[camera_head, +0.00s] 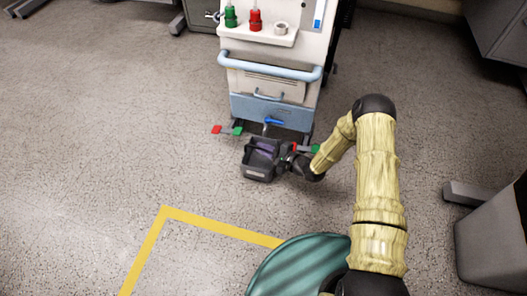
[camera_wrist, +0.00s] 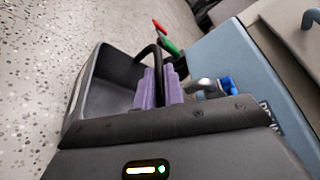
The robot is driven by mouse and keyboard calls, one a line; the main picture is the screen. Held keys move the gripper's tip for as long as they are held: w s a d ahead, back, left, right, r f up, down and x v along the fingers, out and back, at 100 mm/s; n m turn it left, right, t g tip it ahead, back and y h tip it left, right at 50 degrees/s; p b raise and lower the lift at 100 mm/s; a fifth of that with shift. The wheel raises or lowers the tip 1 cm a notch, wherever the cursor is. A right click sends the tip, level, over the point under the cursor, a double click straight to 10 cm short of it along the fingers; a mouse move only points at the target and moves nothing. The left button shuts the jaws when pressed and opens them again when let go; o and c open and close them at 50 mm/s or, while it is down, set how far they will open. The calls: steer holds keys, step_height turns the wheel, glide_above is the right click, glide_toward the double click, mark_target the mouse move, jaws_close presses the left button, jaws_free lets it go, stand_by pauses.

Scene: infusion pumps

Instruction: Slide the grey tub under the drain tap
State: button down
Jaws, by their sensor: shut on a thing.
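The dark grey tub (camera_head: 257,174) is on or just above the floor, in front of the machine; I cannot tell if its base touches. The tub (camera_wrist: 105,85) fills the left of the wrist view, with a black arched handle (camera_wrist: 146,48). My gripper (camera_wrist: 160,90) has purple fingers, shut on that handle; in the head view they show as purple (camera_head: 265,152) inside the tub. The drain tap (camera_head: 273,121), with a blue lever, juts from the machine's lower front, behind the tub. In the wrist view the metal tap (camera_wrist: 205,88) is just right of the handle, partly hidden.
The white and blue machine (camera_head: 270,108) has red and green pieces (camera_head: 217,129) near its foot. Yellow floor tape (camera_head: 215,220) and a teal round thing (camera_head: 295,265) are nearer me. A grey bin-like unit (camera_head: 490,240) stands right. Floor on the left is clear.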

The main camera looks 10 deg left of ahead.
steer(key=shift+f+b, duration=0.3)
steer(key=shift+f, duration=0.15)
steer(key=c, duration=1.4)
jaws_free()
steer(key=shift+d, duration=0.1)
steer(key=p+v, duration=0.8)
steer(key=v, duration=0.9)
steer(key=shift+p, duration=0.4)
steer(key=shift+d, duration=0.1)
